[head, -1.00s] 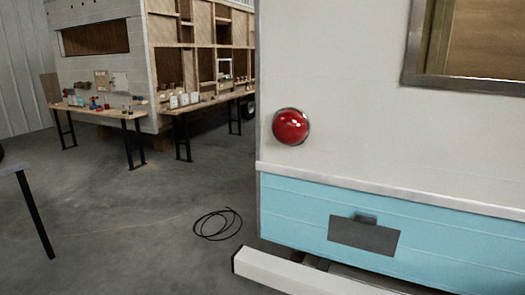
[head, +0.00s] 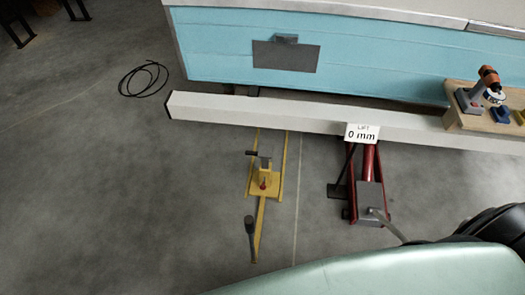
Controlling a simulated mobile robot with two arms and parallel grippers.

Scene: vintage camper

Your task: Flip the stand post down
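A yellow stand (head: 264,184) is on the concrete floor below and in front of the camper's white bumper beam. It has long yellow rails, a small block with a red knob and a dark crosswise handle. A yellow bar with a dark grip (head: 251,240) extends from it towards me. I cannot clearly tell which part is the post or how it is tilted. Neither of my grippers is in view.
The white beam (head: 280,112) spans above both. A wooden board (head: 475,120) with tools is at right. A black cable (head: 143,79) lies left; floor nearby is clear.

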